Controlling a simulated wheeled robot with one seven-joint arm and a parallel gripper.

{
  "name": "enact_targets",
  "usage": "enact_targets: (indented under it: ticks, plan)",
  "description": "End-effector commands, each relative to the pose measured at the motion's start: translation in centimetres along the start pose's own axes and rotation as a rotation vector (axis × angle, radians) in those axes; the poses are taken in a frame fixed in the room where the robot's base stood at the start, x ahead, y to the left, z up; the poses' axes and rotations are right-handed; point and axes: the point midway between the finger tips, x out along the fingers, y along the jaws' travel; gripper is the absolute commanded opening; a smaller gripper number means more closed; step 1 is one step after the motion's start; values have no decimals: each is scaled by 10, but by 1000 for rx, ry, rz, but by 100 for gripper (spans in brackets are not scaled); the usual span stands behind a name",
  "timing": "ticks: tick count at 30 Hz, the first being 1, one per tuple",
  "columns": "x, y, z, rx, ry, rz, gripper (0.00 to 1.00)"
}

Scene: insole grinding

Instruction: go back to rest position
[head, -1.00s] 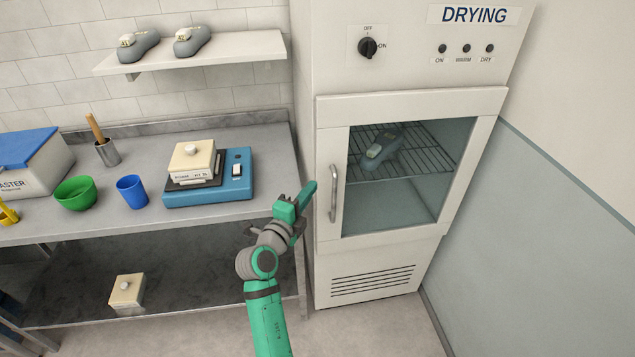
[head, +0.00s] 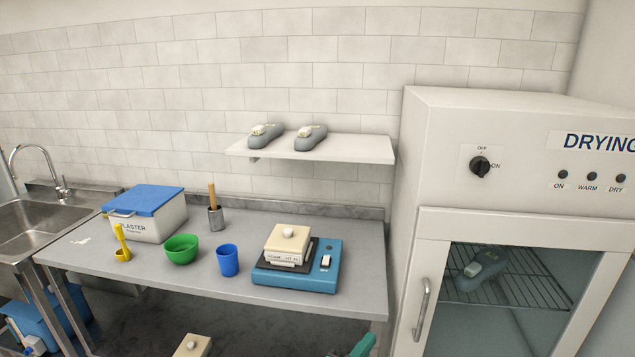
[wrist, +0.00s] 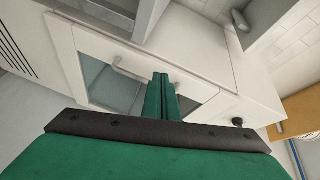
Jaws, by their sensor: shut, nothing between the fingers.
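My gripper (wrist: 161,97) shows in the wrist view with its two green fingers together and nothing between them. In the head view only a green tip (head: 362,346) of it shows at the bottom edge, left of the drying cabinet. The drying cabinet (head: 492,118) stands at the right with its glass door shut. A grey insole form (head: 487,279) with a pale block on it lies on the wire rack behind the glass. The cabinet also shows in the wrist view (wrist: 200,55), beyond the fingers and apart from them as far as I can tell.
The worktable (head: 110,258) holds a blue scale (head: 297,280) with a cream block, a blue cup (head: 228,260), a green bowl (head: 181,249) and a plaster box (head: 150,217). A shelf (head: 350,150) above carries two grey forms. A sink (head: 30,225) is at the left.

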Motion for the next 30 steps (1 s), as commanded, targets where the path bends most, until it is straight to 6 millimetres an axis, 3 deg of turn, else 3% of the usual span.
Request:
enact_targets:
  ticks: [1, 6, 15, 21, 30]
  plan:
    - [-12, 22, 2, -70, -41, 9, 0]
    - [-52, 76, 9, -295, -182, 2, 0]
    - [-142, 149, 6, -631, -402, -67, 0]
    - [-207, 179, -8, -812, -514, -142, 0]
    - [-303, 193, -43, -1036, -613, -277, 0]
